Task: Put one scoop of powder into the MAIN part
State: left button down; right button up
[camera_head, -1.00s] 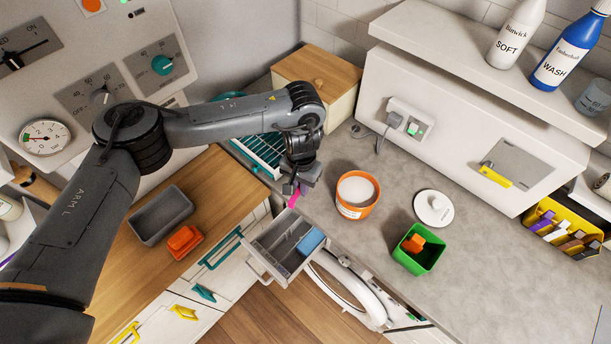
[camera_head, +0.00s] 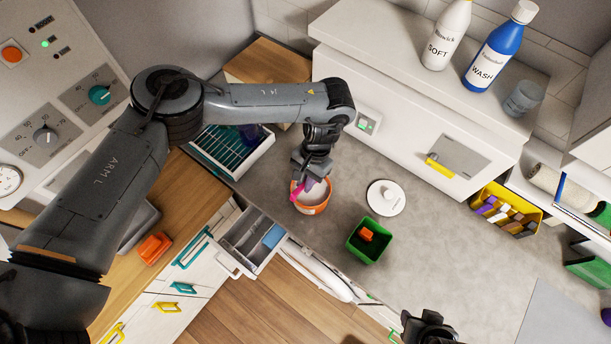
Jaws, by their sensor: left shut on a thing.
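My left gripper (camera_head: 312,175) is shut on a pink scoop (camera_head: 297,190), right over the open orange tub (camera_head: 312,208) of white powder. The gripper hides much of the tub's mouth, so I cannot tell whether the scoop's bowl is in the powder. The grey dispenser drawer (camera_head: 240,232) is pulled out to the left of the tub. It has several compartments, one with a blue insert (camera_head: 272,236); I cannot read which is MAIN. My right gripper (camera_head: 430,326) shows only partly at the bottom edge, and its jaws are unclear.
A white round lid (camera_head: 386,198) lies right of the tub. A green bin (camera_head: 368,240) with an orange item inside stands in front of it. A teal rack (camera_head: 230,150) is at the left. A yellow box (camera_head: 505,212) is at the right.

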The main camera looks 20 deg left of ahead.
pick_arm(q)
jog(key=shift+f+b, duration=0.8)
jog(key=shift+f, duration=0.75)
jog(key=shift+f+b, duration=0.4)
jog(key=shift+f, duration=1.05)
notch_tip(320, 180, up, 2)
jog(key=p, duration=0.2)
jog(key=shift+r+p, duration=0.2)
jog(key=shift+p, duration=0.1)
jog(key=shift+s+v, duration=0.15)
jog(key=shift+v, duration=0.6)
jog(key=shift+s+v, duration=0.2)
jog(key=shift+v, duration=0.55)
jog(key=shift+a+r, duration=0.1)
jog(key=shift+r, duration=1.75)
